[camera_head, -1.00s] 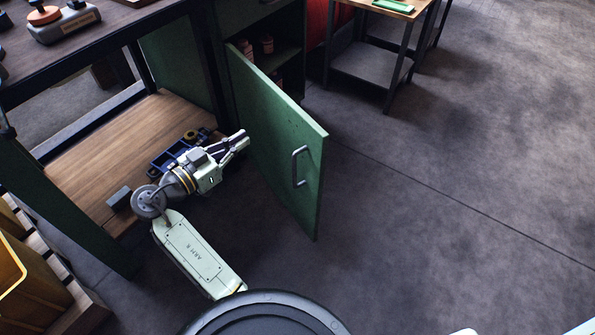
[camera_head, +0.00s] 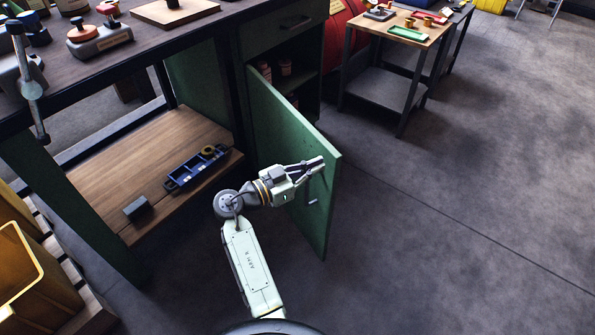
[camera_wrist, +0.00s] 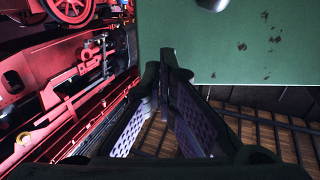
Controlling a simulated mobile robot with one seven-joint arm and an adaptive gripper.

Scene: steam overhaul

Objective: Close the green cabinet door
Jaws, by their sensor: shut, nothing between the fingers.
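The green cabinet door (camera_head: 275,125) stands wide open, swung out from the cabinet into the room. Its metal handle (camera_head: 313,202) shows partly, with my gripper covering its upper part. My gripper (camera_head: 318,163) is shut and empty, in front of the door's outer face near its free edge. I cannot tell whether it touches the door. In the wrist view the fingertips (camera_wrist: 170,58) are together beside a green scuffed panel (camera_wrist: 245,50), which looks like the door. A grey rounded piece (camera_wrist: 212,3), likely the handle, shows at the top edge.
The open cabinet (camera_head: 308,95) holds several small jars (camera_head: 285,67). The bench's wooden lower shelf (camera_head: 100,170) carries a blue part (camera_head: 190,172). Yellow bins (camera_head: 30,265) stand at the left. A small side table (camera_head: 385,80) stands behind the door. The floor to the right is clear.

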